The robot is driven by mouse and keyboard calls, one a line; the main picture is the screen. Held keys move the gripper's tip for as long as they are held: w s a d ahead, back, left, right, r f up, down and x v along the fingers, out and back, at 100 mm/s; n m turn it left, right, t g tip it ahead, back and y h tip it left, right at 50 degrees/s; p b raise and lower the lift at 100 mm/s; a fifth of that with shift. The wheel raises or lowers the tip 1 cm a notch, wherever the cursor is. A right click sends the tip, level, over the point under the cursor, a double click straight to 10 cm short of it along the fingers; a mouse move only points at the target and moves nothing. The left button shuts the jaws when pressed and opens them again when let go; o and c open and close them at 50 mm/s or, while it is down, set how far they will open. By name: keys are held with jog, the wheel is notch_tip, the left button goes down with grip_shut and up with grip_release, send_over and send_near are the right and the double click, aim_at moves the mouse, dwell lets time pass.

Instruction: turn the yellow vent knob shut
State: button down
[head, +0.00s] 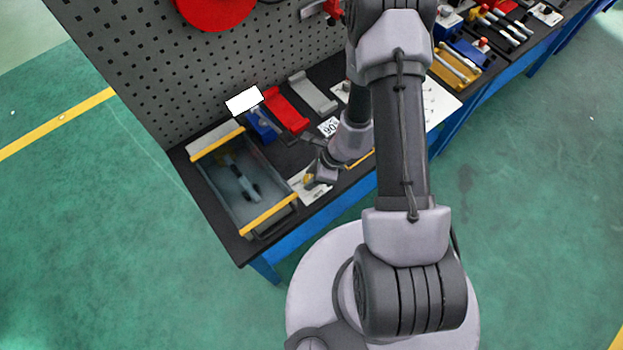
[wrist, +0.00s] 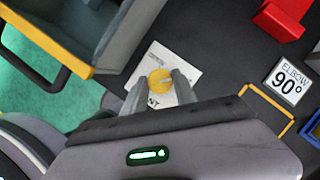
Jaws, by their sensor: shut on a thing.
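The yellow vent knob (wrist: 160,80) is round and sits on a white printed plate (wrist: 185,57) in the wrist view. My gripper (wrist: 158,83) has one finger on each side of the knob and is shut on it. The knob's top shows a pale line towards its right side. Part of the plate's lettering is hidden behind my fingers. In the head view the knob (head: 308,178) is a small yellow patch beside my gripper (head: 314,180), partly hidden by it. The plate (head: 318,193) lies near the bench's front edge.
A grey bin with yellow rims (head: 268,215) stands just left of the plate. A sign reading "ELBOW 90°" (wrist: 289,83) and a red holder (wrist: 281,20) are to the right. A pegboard (head: 200,70) rises behind the bench.

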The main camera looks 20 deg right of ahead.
jog(key=shift+s+m, duration=0.1)
jog(key=shift+m, duration=0.2)
jog(key=c, duration=1)
grip_release()
jog(key=p+v, duration=0.7)
jog(key=v, duration=1)
jog(key=shift+s, duration=0.2)
jog(key=shift+r, duration=0.1)
